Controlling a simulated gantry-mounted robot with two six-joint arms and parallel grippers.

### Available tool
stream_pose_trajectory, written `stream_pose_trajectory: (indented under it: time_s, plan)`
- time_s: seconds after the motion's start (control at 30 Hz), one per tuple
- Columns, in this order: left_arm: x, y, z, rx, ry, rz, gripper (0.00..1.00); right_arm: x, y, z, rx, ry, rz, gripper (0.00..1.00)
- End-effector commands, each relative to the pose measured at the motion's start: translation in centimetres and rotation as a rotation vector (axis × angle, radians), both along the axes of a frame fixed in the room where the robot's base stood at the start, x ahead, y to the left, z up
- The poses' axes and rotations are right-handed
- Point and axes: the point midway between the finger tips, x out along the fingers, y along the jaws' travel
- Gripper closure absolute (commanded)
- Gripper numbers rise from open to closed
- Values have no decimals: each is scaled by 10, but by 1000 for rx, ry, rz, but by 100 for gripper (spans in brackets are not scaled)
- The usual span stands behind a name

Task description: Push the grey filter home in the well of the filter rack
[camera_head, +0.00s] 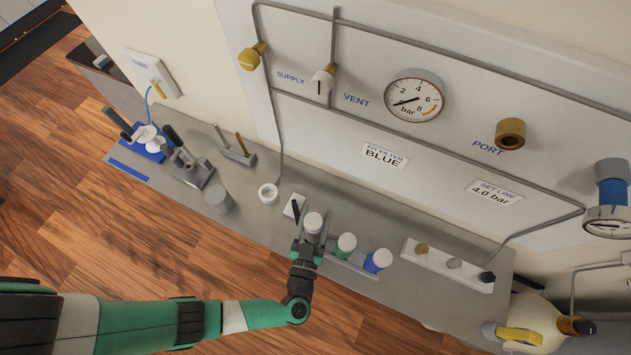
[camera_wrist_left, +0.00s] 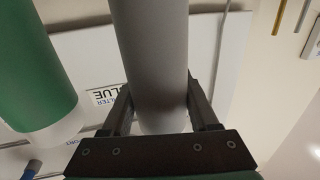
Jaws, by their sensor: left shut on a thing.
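My left gripper (camera_head: 307,235) is shut on the grey filter (camera_head: 313,222), which shows mainly as a white cap in the head view. In the left wrist view the grey filter (camera_wrist_left: 152,55) is a plain grey cylinder with a white end, upright between the two fingers. It is at the left end of the filter rack (camera_head: 352,268), beside the green filter (camera_head: 346,245) and the blue filter (camera_head: 378,260). The green filter also shows in the left wrist view (camera_wrist_left: 30,70). The well and the grey filter's lower end are hidden, so I cannot tell how deep it sits. My right gripper is not in view.
A white block with several fittings (camera_head: 447,264) lies to the right. The wall panel with a gauge (camera_head: 414,95) rises behind.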

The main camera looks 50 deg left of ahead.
Motion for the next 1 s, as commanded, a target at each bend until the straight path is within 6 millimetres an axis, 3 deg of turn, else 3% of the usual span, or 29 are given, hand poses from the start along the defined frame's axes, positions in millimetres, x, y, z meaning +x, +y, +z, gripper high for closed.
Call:
stream_pose_trajectory:
  time_s: [0.47, 1.0]
  plan:
    - [0, 0, 1, 0, -1, 0, 100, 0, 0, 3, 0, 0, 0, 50]
    - [0, 0, -12, 1, -1, 0, 100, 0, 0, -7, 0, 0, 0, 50]
